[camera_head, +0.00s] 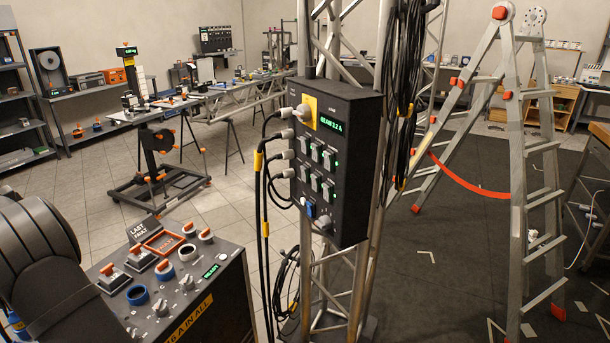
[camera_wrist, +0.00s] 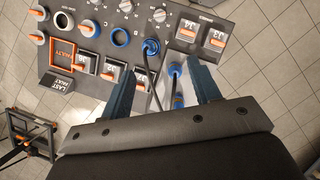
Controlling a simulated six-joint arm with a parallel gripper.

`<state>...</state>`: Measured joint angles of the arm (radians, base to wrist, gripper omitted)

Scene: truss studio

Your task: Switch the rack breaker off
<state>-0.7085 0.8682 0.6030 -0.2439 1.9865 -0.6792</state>
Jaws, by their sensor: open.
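I cannot read a label that marks the rack breaker. A black power box (camera_head: 340,165) hangs on the truss, with a grey handle (camera_head: 303,113) on a yellow plate, a green display and several grey rocker switches (camera_head: 318,153). A sloped console (camera_head: 172,290) at lower left has orange-handled switches and blue-ringed sockets. My gripper (camera_wrist: 161,68) is open over the console's edge, its two blue fingers apart. A blue plug (camera_wrist: 175,72) and a dark cable show between the fingers; no grip on them is visible. In the head view my fingers are hidden.
Black cables (camera_head: 266,200) run down beside the power box. More cables hang in coils on the truss (camera_head: 375,200). A stepladder (camera_head: 520,170) with a red strap stands at right. A wheeled stand (camera_head: 158,170) is behind the console. Tiled floor is clear between them.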

